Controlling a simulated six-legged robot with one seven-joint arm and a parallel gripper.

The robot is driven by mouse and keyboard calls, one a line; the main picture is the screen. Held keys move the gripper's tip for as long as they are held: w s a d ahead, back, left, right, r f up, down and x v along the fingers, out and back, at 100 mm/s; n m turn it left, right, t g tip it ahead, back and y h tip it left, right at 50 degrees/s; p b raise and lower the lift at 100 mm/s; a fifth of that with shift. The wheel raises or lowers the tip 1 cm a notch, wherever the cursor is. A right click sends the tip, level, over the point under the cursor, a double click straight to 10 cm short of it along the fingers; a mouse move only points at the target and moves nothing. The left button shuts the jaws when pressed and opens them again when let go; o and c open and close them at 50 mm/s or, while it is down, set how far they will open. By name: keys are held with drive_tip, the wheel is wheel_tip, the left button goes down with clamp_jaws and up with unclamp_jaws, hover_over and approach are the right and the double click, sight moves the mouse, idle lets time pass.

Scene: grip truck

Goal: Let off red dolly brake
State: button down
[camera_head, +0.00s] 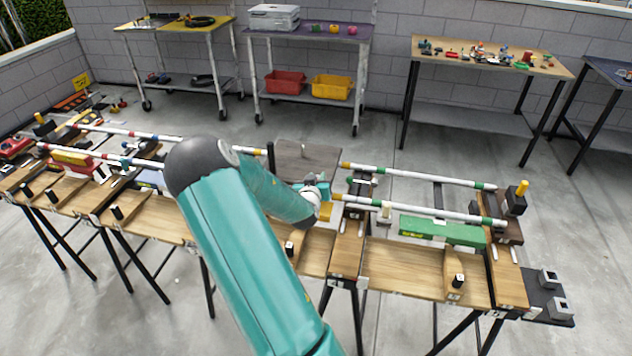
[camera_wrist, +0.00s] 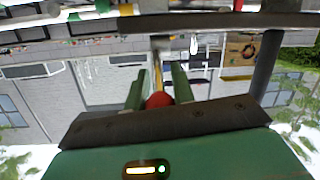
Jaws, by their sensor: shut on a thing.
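My gripper (camera_wrist: 158,88) shows in the wrist view with its two green fingers on either side of a round red knob (camera_wrist: 159,99). It is shut on this knob. A thin yellow rod (camera_wrist: 157,68) runs from the knob away from my gripper. In the head view my teal arm reaches over the middle of the long wooden bench, and its elbow and forearm hide part of the bench and the contact. A red and yellow block (camera_head: 72,161) lies on the bench at the left. I cannot tell which red thing is the dolly.
White rails (camera_head: 420,174) with coloured bands run along the bench. A green block (camera_head: 440,231) sits on its right part. Behind stand a cart with a red bin (camera_head: 286,82) and a yellow bin (camera_head: 331,87), and a table (camera_head: 490,60) of small parts. Floor between is clear.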

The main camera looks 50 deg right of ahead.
drive_tip(key=y, duration=0.1)
drive_tip(key=d+r+g+y, duration=0.1)
drive_tip(key=y, duration=0.1)
drive_tip(key=shift+w+d+r, duration=0.15)
drive_tip(key=shift+d+r, duration=0.05)
drive_tip(key=shift+d, duration=0.05)
drive_tip(key=y, duration=0.1)
drive_tip(key=g, duration=0.1)
drive_tip(key=d+y, duration=0.1)
drive_tip(key=shift+w+r+y, duration=0.2)
drive_tip(key=shift+r+y, duration=0.05)
drive_tip(key=shift+y, duration=0.05)
drive_tip(key=y, duration=0.1)
drive_tip(key=d+g+y, duration=0.1)
drive_tip(key=shift+w+g+y, duration=0.3)
drive_tip(key=shift+w, duration=0.05)
drive_tip(key=shift+w+d+g+y, duration=0.15)
drive_tip(key=shift+d+g+y, duration=0.15)
drive_tip(key=shift+y, duration=0.3)
drive_tip(key=shift+w+d+g+y, duration=0.15)
drive_tip(key=shift+g+y, duration=0.15)
drive_tip(key=shift+y, duration=0.3)
drive_tip(key=c, duration=1.2)
unclamp_jaws()
drive_tip(key=shift+c, duration=0.2)
drive_tip(key=v, duration=1.3)
drive_tip(key=shift+s+r, duration=0.2)
drive_tip(key=shift+r, duration=0.1)
